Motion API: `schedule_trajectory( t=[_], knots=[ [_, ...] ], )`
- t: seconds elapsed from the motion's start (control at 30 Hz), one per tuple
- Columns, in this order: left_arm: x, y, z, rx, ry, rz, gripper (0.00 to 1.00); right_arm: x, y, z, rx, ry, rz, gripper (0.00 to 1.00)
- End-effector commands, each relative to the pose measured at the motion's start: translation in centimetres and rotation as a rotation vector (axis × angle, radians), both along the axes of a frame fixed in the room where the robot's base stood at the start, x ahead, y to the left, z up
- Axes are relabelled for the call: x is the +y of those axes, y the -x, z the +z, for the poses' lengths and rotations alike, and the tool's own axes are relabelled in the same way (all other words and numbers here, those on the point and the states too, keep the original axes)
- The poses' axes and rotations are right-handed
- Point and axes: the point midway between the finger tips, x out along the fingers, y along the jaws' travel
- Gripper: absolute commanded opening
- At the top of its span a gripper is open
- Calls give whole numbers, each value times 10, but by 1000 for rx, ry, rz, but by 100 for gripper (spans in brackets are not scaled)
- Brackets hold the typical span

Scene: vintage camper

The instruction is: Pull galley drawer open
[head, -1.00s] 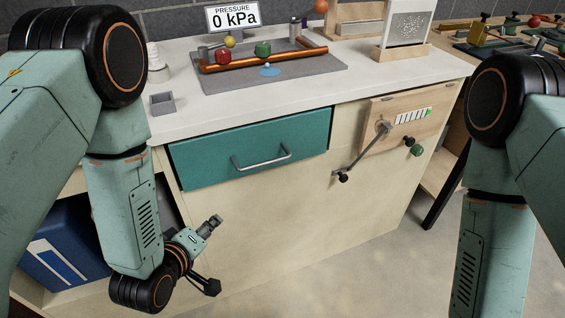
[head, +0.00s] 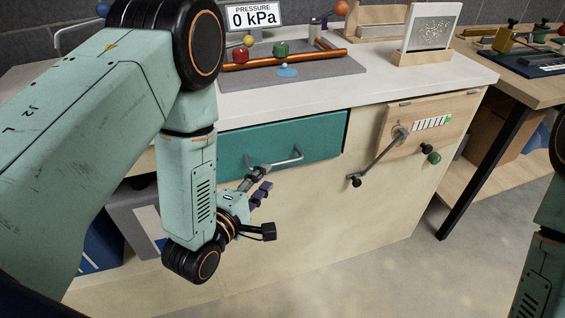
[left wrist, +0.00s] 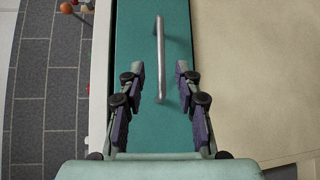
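The galley drawer (head: 315,143) has a teal front, which looks flush in the pale cabinet. Its silver bar handle (head: 287,161) runs along the middle of the front. My left gripper (head: 262,180) is just in front of the handle's left end, partly covering it. In the left wrist view, the two dark fingers (left wrist: 160,72) stand apart, open and empty. The lower part of the handle (left wrist: 160,45) appears between them against the teal front (left wrist: 137,35). I cannot tell how deep the handle sits between the fingers. My right gripper is not in view.
The white countertop (head: 420,80) carries a copper-pipe tray and a pressure sign (head: 254,16). The floor in front is clear.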

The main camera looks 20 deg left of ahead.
Motion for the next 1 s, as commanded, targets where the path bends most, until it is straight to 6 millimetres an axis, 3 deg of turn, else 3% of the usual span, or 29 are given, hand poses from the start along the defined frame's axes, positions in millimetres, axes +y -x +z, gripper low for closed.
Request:
schedule_trajectory(
  t=[0.17,0.6,1.0],
  knots=[
    [-2,-11,-2,2,16,3,34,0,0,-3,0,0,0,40],
    [-16,-71,-11,2,13,-1,34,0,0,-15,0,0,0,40],
    [-17,-77,-11,4,14,0,32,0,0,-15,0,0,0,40]
  ],
)
